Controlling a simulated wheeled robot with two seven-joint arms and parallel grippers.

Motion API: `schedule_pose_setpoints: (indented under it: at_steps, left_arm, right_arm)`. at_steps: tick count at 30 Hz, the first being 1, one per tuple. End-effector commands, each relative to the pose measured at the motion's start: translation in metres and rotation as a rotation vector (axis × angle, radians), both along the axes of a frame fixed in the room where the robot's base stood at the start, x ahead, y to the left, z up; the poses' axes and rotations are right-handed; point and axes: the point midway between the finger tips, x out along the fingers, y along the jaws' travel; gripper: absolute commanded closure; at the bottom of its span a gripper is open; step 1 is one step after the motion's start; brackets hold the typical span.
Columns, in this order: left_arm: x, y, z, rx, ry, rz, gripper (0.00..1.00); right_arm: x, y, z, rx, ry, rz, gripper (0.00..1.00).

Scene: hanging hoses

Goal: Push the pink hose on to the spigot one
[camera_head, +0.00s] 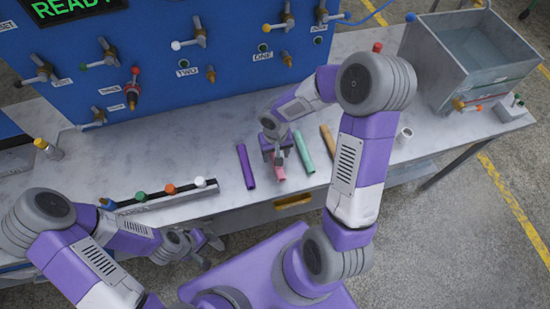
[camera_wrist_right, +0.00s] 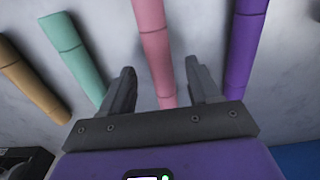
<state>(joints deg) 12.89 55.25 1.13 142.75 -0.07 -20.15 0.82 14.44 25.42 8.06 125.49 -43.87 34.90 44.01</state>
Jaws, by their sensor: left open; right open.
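The pink hose (camera_head: 281,174) lies on the grey bench top, partly hidden under my right gripper (camera_head: 276,157). In the right wrist view the pink hose (camera_wrist_right: 155,35) runs between the two open fingers of my right gripper (camera_wrist_right: 160,72), with a gap on each side. Spigot one appears to be the brass outlet (camera_head: 287,60) right of the "ONE" label (camera_head: 263,55) on the blue panel. It is bare. My left gripper (camera_head: 200,246) is open and empty, low in front of the bench's front edge.
A purple hose (camera_head: 246,167) lies left of the pink one; a teal hose (camera_head: 303,152) and a tan hose (camera_head: 328,139) lie right. A rack with coloured knobs (camera_head: 160,197) sits at the front left. A metal tank (camera_head: 470,55) stands at the right end.

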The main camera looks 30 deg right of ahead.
Motion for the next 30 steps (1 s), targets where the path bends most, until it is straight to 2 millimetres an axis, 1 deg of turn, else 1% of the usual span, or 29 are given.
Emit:
schedule_pose_setpoints:
  at_steps: [1,4,7,12,13,24,25,30]
  left_arm:
    - [0.0,0.0,-0.004,0.0,-0.001,0.0,0.57]
    - [0.0,0.0,-0.006,0.0,-0.001,0.0,0.57]
    - [0.0,0.0,-0.007,0.0,-0.001,0.0,0.57]
    - [0.0,0.0,-0.006,0.0,-0.001,0.0,0.57]
    - [0.0,0.0,-0.006,0.0,-0.001,0.0,0.57]
    - [0.0,0.0,-0.006,0.0,-0.001,0.0,0.57]
    - [0.0,0.0,-0.006,0.0,-0.001,0.0,0.57]
    - [0.0,0.0,-0.006,0.0,-0.001,0.0,0.57]
  right_arm:
    - [-0.001,0.0,-0.01,0.001,0.003,0.0,0.39]
    - [-0.001,0.0,-0.02,0.0,0.002,0.0,0.39]
    - [0.0,0.0,-0.023,0.0,0.0,0.0,0.39]
    - [0.0,0.0,-0.022,0.001,-0.001,0.0,0.39]
    - [0.0,0.0,-0.022,0.001,-0.001,0.0,0.4]
    - [0.0,0.0,-0.022,0.001,-0.001,0.0,0.97]
    - [0.0,0.0,-0.022,0.001,-0.001,0.0,1.0]
    - [0.0,0.0,-0.022,0.001,-0.001,0.0,1.0]
